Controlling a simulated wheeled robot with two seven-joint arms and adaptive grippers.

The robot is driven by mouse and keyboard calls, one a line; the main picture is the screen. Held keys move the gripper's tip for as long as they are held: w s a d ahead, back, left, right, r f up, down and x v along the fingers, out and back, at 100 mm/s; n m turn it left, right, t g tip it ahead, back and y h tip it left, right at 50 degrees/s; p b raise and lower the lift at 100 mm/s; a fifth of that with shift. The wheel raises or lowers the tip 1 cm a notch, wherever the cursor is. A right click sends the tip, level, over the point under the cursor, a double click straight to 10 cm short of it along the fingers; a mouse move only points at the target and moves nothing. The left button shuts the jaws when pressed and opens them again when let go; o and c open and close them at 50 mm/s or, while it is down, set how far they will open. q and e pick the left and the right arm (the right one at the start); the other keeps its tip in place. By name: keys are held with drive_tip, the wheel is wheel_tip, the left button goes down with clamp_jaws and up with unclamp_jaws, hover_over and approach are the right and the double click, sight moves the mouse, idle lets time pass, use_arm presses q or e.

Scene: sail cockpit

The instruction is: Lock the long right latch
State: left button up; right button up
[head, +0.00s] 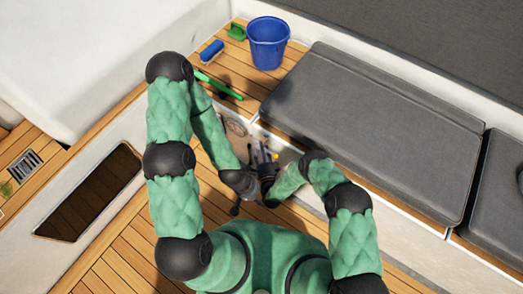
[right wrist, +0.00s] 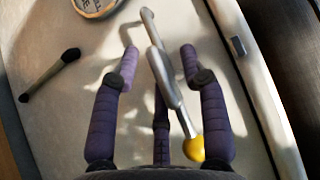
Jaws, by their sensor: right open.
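The long latch (right wrist: 164,82) is a metal bar with a yellow ball (right wrist: 193,147) at its near end. In the right wrist view it lies slanted against a pale panel, its far end bent. My right gripper (right wrist: 160,54), with purple fingers, is open, and the bar runs between its fingers. I cannot tell whether any finger touches it. In the head view my right gripper (head: 262,154) is small and mostly hides the latch; a speck of yellow shows beside it. My left gripper (head: 236,208) hangs lower, beside the right wrist; its jaws are too small to read.
A dark-headed rod (right wrist: 50,75) and a round lettered disc (right wrist: 96,6) lie left of the latch. Grey cushions (head: 370,120) line the bench on the right. A blue bucket (head: 267,42), a blue brush (head: 211,52) and a green scoop (head: 236,31) stand behind.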

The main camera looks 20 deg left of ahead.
drive_tip(key=shift+w+a, duration=0.1)
drive_tip(key=shift+w, duration=0.1)
clamp_jaws()
idle(0.8)
